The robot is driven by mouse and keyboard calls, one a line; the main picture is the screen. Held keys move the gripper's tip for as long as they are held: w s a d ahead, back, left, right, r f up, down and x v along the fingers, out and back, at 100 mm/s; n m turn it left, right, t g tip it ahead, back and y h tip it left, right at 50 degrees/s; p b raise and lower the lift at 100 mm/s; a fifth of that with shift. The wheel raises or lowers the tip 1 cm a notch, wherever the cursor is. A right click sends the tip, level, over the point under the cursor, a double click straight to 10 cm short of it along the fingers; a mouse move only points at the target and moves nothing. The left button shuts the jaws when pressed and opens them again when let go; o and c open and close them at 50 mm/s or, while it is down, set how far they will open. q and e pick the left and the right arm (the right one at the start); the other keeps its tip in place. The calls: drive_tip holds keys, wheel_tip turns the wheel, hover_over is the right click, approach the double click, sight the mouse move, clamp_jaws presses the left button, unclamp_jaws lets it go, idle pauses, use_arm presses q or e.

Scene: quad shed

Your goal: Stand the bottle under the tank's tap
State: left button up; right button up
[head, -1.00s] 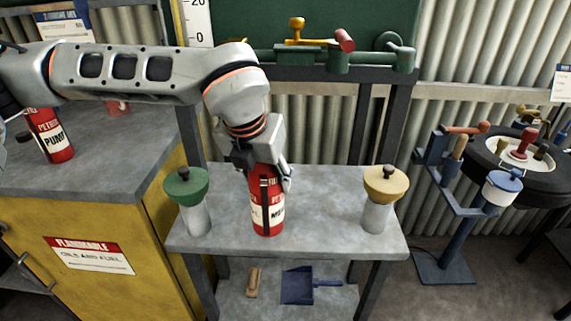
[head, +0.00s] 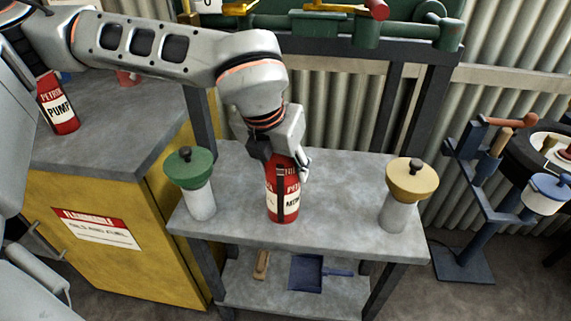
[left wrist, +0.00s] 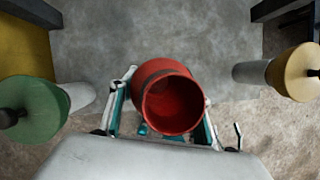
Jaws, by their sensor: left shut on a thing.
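The bottle (head: 283,204) is red with a white label and is upright over the front middle of the grey bench top (head: 335,205). I cannot tell whether its base touches the bench. My left gripper (head: 284,163) is shut around its upper part from above. The left wrist view shows the bottle's round red top (left wrist: 172,100) between the fingers (left wrist: 165,112). The tank (head: 278,22) is green, cut off by the top edge, behind the bench. Its fittings include a yellow piece (head: 330,9) and a red-handled tap (head: 376,10). My right gripper is not in view.
A green-topped container (head: 200,203) stands left of the bottle and a yellow-topped one (head: 398,215) right. Another red bottle (head: 58,108) stands on the yellow cabinet. A blue dustpan (head: 306,274) lies on the lower shelf. Bench space is free between the bottle and both containers.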

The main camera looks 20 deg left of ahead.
use_arm(q)
drive_tip(key=shift+f, duration=0.15)
drive_tip(key=o, duration=1.1)
drive_tip(key=shift+o, duration=0.2)
